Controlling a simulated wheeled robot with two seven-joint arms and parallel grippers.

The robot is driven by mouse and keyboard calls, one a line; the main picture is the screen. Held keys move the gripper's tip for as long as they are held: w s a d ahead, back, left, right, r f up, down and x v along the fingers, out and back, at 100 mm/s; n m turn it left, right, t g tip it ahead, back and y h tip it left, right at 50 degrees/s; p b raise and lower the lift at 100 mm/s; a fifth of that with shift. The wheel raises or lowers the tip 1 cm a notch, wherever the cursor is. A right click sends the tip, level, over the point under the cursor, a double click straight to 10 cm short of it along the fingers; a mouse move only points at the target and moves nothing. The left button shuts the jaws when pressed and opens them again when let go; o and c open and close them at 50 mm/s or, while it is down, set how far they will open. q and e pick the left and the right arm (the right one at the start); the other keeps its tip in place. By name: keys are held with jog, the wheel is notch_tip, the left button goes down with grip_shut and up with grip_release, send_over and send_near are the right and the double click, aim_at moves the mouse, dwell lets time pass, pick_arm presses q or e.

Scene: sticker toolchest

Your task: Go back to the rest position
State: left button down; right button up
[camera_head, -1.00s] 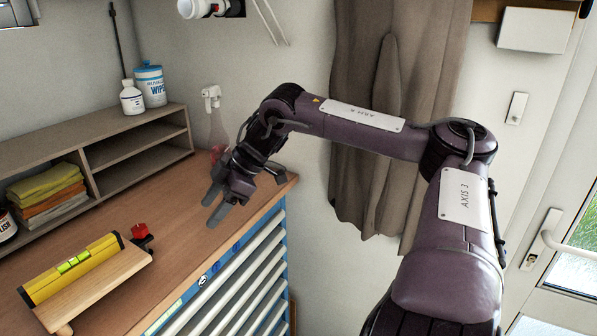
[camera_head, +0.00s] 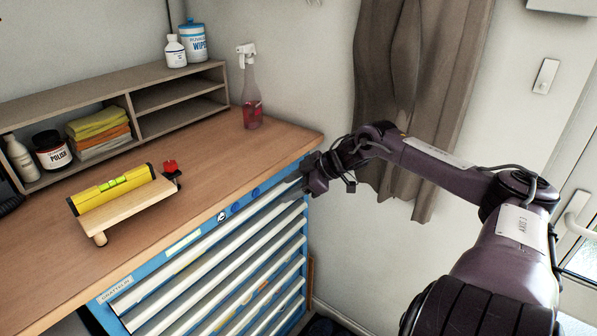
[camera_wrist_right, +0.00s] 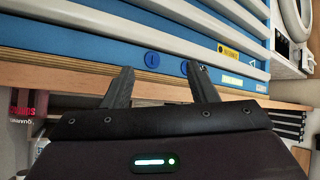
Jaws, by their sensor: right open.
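My right gripper (camera_head: 287,188) is at the right front corner of the blue tool chest (camera_head: 105,310), beside its upper drawers and close to the worktop edge. Its fingers are apart with nothing between them. The right wrist view also shows my right gripper (camera_wrist_right: 160,82), its two dark fingers spread and empty in front of the worktop edge and the blue chest front (camera_wrist_right: 110,50). In the head view I cannot tell whether the fingers touch the chest. My left gripper is not in view.
A spray bottle (camera_head: 251,100) stands near the back corner. A shelf (camera_head: 185,90) lines the wall. A curtain (camera_head: 440,100) hangs behind my arm.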

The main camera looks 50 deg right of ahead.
jog(key=shift+s+d+f, duration=0.1)
jog(key=shift+d+f, duration=0.2)
jog(key=shift+f, duration=0.25)
jog(key=s+d+f+m+t+h, duration=0.1)
jog(key=s+d+f+m+h, duration=0.15)
jog(key=f, duration=0.65)
jog(key=s+d+f+m+h, duration=0.1)
jog(key=s+d+f, duration=0.2)
jog(key=f, duration=0.6)
jog(key=s+a+f+m+g+h, duration=0.1)
jog(key=s+f, duration=0.3)
jog(key=f, duration=0.4)
jog(key=s+a+f+m+g+h, duration=0.15)
jog(key=s+f, duration=0.25)
jog(key=f, duration=0.5)
jog(key=s+a+f+m+g, duration=0.1)
jog(key=s+a+f+g, duration=0.2)
jog(key=s+a+f, duration=1.15)
jog(key=s+a+f+g, duration=0.1)
jog(key=s+a+f, duration=0.3)
jog(key=s+a, duration=0.3)
jog(key=s+a+f+g, duration=0.2)
jog(key=s+a+f, duration=0.3)
jog(key=s+a, duration=0.2)
jog(key=a, duration=0.2)
jog(key=shift+s+a+f+n+y, duration=0.15)
jog(key=shift+s+a+n+y, duration=0.15)
jog(key=shift+a+n+y, duration=0.1)
